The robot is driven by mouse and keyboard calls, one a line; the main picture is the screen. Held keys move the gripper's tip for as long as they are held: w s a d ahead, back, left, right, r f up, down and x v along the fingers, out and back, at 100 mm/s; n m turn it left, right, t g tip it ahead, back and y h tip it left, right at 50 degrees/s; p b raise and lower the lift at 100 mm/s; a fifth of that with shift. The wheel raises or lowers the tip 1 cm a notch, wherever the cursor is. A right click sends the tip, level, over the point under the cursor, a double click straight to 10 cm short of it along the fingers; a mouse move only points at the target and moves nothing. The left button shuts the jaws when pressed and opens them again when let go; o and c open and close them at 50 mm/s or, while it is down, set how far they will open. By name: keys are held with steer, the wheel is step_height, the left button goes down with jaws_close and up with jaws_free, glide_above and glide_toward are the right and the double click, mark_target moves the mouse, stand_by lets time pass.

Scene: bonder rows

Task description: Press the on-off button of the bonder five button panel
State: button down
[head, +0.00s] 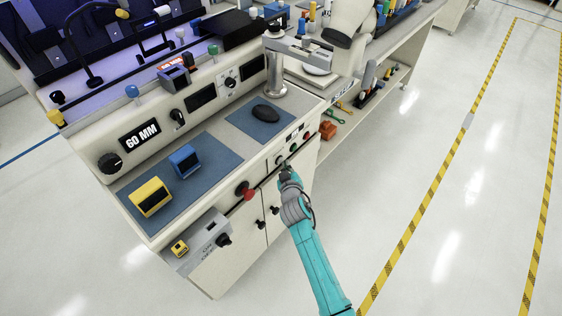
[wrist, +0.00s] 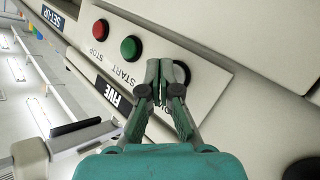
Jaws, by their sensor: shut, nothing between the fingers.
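The head view shows my gripper (head: 286,172) at the bonder's front.
The bonder top holds a yellow block (head: 150,197), a blue block (head: 185,160) and a black mouse (head: 265,113). A red knob (head: 249,194) and a grey box (head: 205,241) jut from the front, left of my gripper. Open floor (head: 430,200) lies to the right.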

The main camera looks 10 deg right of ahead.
steer(key=shift+w+a, duration=0.25)
steer(key=shift+w, duration=0.1)
stand_by(0.7)
stand_by(0.4)
steer(key=shift+s+d, duration=0.5)
steer(key=shift+s, duration=0.2)
steer(key=shift+s, duration=0.1)
steer(key=shift+s+d, duration=0.75)
steer(key=shift+s, duration=0.25)
steer(key=shift+s+d, duration=0.7)
steer(key=shift+s, duration=0.25)
